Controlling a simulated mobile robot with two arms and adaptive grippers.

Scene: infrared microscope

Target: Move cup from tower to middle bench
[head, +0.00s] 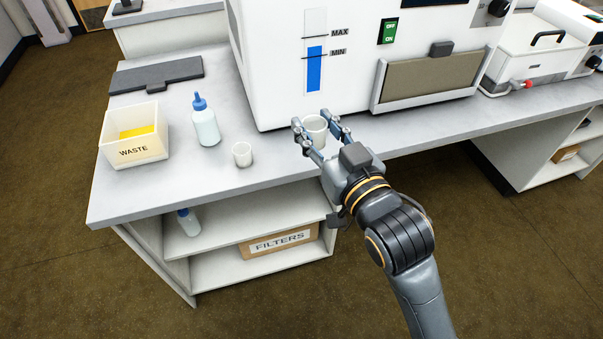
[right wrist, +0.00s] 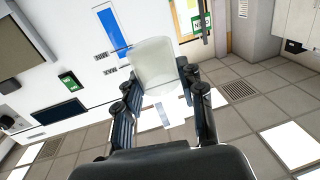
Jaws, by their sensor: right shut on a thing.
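A white translucent cup (head: 315,128) is between the fingers of my right gripper (head: 321,133), above the bench (head: 282,158) and close to the front of the large white machine. The cup looks upright in the head view. In the right wrist view the cup (right wrist: 154,66) sits between the fingertips of my right gripper (right wrist: 155,90), which is shut on it. Whether the cup's base touches the bench I cannot tell. My left gripper is not in view. A tower is not clearly identifiable.
A second small cup (head: 242,154), a blue-capped bottle (head: 206,125) and a waste bin (head: 133,150) stand on the bench left of my gripper. The white machine (head: 270,75) rises behind. A filters box (head: 279,242) is on the lower shelf.

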